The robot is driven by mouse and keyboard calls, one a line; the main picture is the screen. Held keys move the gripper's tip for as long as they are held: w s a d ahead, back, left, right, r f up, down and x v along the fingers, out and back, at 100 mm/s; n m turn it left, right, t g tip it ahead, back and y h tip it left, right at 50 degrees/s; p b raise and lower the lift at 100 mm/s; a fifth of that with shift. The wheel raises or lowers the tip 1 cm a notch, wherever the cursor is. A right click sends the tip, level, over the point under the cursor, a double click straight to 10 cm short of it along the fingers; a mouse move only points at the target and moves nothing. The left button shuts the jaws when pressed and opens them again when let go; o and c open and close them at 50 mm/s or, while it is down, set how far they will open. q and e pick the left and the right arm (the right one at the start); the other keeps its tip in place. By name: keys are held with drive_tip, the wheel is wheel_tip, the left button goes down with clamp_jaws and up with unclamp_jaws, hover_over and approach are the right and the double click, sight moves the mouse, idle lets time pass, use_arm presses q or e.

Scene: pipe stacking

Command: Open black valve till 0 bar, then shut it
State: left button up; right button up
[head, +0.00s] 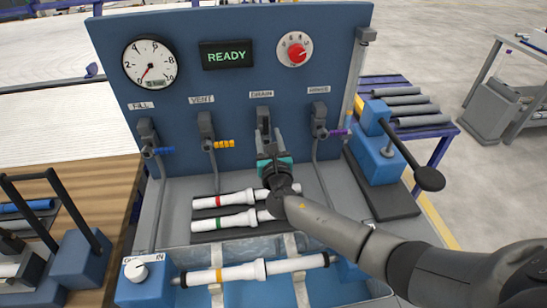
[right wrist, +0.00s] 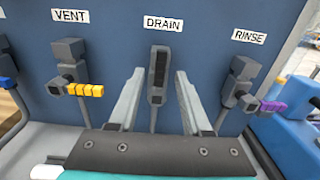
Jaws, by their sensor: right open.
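The black valve (head: 264,118) is on the blue panel under the DRAIN label; its black handle (right wrist: 159,70) stands upright in the right wrist view. My right gripper (head: 270,150) is open in front of it. In the right wrist view its two fingers (right wrist: 158,105) stand apart on either side of the valve, with a gap on both sides; I see no contact. The round gauge (head: 149,63) has its red needle pointing lower left, near the 0 end; its small digital readout is too small to read. My left gripper is not in view.
Neighbouring valves are VENT with a yellow handle (head: 224,144) and RINSE with a purple handle (head: 338,133). The FILL valve has a blue handle (head: 163,151). A display (head: 227,55) reads READY beside a red knob (head: 297,51). White pipes (head: 225,201) lie below my gripper.

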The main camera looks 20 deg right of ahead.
drive_tip(key=v, duration=1)
drive_tip(key=shift+p, duration=0.35)
